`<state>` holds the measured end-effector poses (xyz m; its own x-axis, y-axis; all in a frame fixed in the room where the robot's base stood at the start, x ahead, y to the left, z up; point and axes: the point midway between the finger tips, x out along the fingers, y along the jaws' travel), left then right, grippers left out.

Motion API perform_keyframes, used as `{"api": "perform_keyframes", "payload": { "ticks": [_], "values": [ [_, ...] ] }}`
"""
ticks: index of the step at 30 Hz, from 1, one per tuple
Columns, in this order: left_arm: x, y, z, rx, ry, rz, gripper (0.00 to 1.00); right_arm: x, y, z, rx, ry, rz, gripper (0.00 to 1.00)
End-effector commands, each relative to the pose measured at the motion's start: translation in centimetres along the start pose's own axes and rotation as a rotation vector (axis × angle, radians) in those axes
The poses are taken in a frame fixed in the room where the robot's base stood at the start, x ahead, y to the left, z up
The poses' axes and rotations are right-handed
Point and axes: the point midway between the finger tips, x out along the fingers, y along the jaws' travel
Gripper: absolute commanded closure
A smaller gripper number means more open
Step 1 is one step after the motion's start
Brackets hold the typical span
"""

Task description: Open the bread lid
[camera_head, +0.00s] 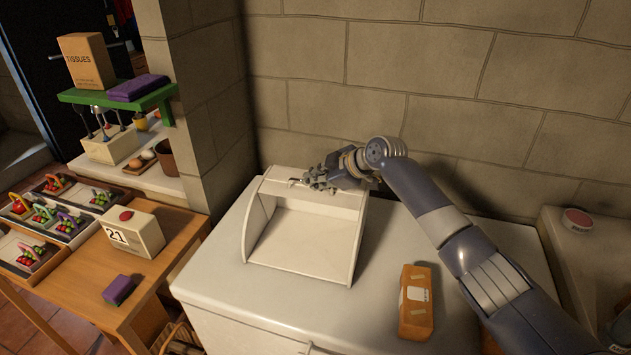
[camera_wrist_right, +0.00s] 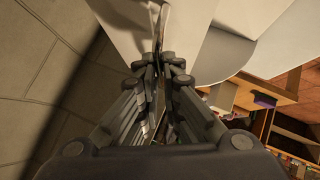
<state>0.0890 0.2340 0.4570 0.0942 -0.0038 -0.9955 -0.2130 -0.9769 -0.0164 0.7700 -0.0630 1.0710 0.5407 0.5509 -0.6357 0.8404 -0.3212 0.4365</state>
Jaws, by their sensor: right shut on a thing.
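The white bread box (camera_head: 298,248) stands on the white chest top, against the stone wall. Its front is open and its inside shows empty. The lid (camera_head: 335,197) is up at the top back of the box. My right gripper (camera_head: 308,182) is at the lid's upper edge, shut on the lid's handle (camera_head: 294,181). In the right wrist view the fingers (camera_wrist_right: 158,66) close on a thin edge, and the fingers hide most of the handle. My left gripper is out of view.
An orange bread packet (camera_head: 416,302) lies on the chest top (camera_head: 235,300) right of the box, below my right arm. A wooden table at left holds a calendar block (camera_head: 133,231) and a purple sponge (camera_head: 118,290). A stone wall stands close behind.

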Motion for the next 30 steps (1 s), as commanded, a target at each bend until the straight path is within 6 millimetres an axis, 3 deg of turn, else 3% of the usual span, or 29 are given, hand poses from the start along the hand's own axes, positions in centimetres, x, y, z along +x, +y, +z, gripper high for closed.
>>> {"api": "perform_keyframes", "payload": {
  "ticks": [3, 4, 6, 20, 30],
  "values": [
    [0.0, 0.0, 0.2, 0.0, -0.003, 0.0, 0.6, 0.0, 0.0, -0.1, -0.001, 0.0, 0.0, 1.0],
    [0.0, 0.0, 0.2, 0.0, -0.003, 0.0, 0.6, 0.0, 0.0, -0.1, -0.001, 0.0, 0.0, 0.87],
    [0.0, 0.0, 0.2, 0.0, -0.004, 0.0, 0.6, 0.0, 0.0, 0.0, -0.001, 0.0, 0.0, 0.73],
    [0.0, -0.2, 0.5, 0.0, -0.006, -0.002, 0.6, -0.7, 0.1, 0.1, 0.0, 0.0, 0.002, 0.73],
    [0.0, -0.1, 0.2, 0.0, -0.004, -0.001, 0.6, -6.2, 0.0, 0.1, -0.004, -0.001, 0.003, 0.73]
  ]
}}
